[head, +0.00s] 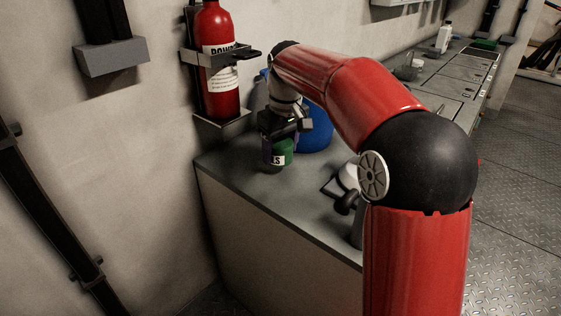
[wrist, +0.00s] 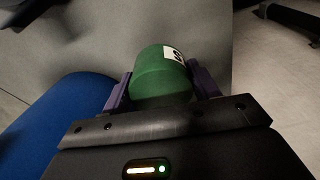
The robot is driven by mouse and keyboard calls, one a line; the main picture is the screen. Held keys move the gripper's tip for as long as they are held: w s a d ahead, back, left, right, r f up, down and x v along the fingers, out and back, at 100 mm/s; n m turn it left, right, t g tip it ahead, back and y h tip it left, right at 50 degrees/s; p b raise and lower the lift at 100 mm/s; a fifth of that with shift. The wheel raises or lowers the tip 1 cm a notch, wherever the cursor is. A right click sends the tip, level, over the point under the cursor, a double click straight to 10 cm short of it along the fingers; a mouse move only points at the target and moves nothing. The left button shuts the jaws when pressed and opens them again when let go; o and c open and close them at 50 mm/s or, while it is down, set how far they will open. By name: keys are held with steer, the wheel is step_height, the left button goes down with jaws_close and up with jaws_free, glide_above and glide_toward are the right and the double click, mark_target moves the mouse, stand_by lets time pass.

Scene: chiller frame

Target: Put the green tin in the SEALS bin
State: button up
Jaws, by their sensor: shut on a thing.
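My gripper (head: 279,142) is at the far left end of the grey counter, pointing down. It is shut on the green tin (head: 286,152), whose white label partly shows, with letters like "LS". In the wrist view the tin (wrist: 160,72) sits between the purple fingers of my gripper (wrist: 163,88). The tin looks close to the counter top; I cannot tell whether it touches. I cannot make out a bin marked SEALS in either view.
A large blue container (head: 316,138) stands right beside and behind my gripper; it also fills the left of the wrist view (wrist: 50,125). A red extinguisher (head: 218,70) hangs on the wall above. The counter (head: 235,175) is clear at front left. Dark and white items lie partly behind my arm.

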mark_target(280, 160)
steer(key=shift+f, duration=1.7)
steer(key=shift+f, duration=0.15)
steer(key=o, duration=1.1)
